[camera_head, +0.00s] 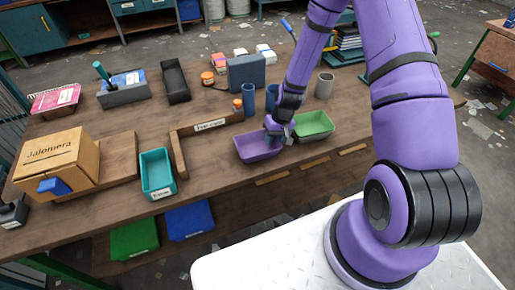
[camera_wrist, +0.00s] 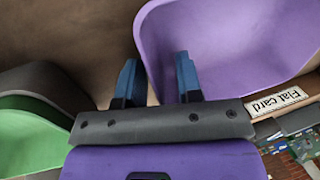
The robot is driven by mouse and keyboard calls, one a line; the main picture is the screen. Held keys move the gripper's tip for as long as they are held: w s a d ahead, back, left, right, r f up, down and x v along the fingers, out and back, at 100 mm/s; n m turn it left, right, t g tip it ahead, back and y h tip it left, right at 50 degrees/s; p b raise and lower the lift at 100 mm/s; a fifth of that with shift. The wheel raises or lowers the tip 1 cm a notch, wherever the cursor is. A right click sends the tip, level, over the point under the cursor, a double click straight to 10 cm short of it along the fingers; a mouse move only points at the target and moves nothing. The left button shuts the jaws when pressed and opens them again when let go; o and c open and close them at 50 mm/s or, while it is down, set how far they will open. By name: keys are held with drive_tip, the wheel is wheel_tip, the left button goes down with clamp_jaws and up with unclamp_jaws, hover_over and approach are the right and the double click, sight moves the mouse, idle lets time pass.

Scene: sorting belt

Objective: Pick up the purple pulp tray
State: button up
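The purple pulp tray (camera_head: 252,149) sits near the front edge of the wooden bench, just left of a green tray. In the wrist view the purple tray (camera_wrist: 235,40) fills the upper right, its near wall and rim close to the fingers. My gripper (camera_head: 273,134) is down at the tray's right end. In the wrist view my gripper (camera_wrist: 158,65) has two blue fingers standing apart, one on each side of the tray's edge. I cannot tell whether either finger touches it; the fingertips partly hide the rim.
The green tray (camera_head: 314,124) stands close on the right. Blue cups (camera_head: 248,98) and a grey cup (camera_head: 324,85) stand behind. A wooden divider (camera_head: 206,126) and teal tray (camera_head: 157,172) lie left. A cardboard box (camera_head: 57,158) is far left. Bare bench lies left of the purple tray.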

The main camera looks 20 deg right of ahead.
clamp_jaws()
drive_tip(key=shift+r, duration=0.15)
